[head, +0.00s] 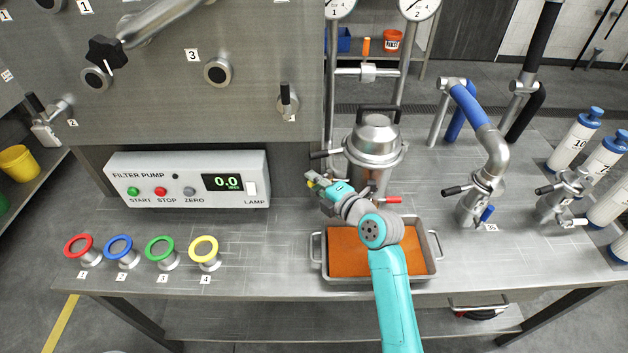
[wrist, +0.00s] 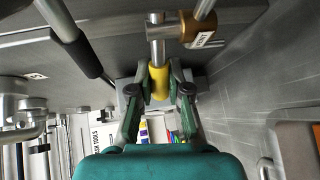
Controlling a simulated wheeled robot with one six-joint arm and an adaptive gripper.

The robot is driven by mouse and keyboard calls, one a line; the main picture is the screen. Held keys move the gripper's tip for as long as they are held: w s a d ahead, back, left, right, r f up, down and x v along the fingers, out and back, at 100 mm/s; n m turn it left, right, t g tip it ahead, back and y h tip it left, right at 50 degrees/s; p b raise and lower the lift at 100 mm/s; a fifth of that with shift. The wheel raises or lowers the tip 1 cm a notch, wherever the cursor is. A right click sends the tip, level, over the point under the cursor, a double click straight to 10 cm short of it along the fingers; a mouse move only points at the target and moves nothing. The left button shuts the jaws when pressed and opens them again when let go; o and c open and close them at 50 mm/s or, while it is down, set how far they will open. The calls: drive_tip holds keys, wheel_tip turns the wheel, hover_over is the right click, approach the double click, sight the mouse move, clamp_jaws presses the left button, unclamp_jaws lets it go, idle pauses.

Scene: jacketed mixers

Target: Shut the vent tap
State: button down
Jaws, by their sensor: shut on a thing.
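My gripper (wrist: 160,84) is closed around a yellow-sleeved handle (wrist: 159,77). The handle's steel stem runs up to a brass tap body (wrist: 193,30) with a small white label that is hard to read. In the head view my gripper (head: 314,180) is at the left side of the steel filter vessel (head: 376,142), above the bench.
A steel tray (head: 433,262) with an orange bottom lies below my arm. A black-gripped bar (wrist: 70,40) runs left of my gripper in the wrist view. The filter pump box (head: 188,179) stands to the left. Blue-sleeved pipework (head: 472,110) stands at right.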

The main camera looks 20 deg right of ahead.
idle(0.5)
drive_tip(key=c, duration=1.1)
unclamp_jaws()
drive_tip(key=v, duration=1.2)
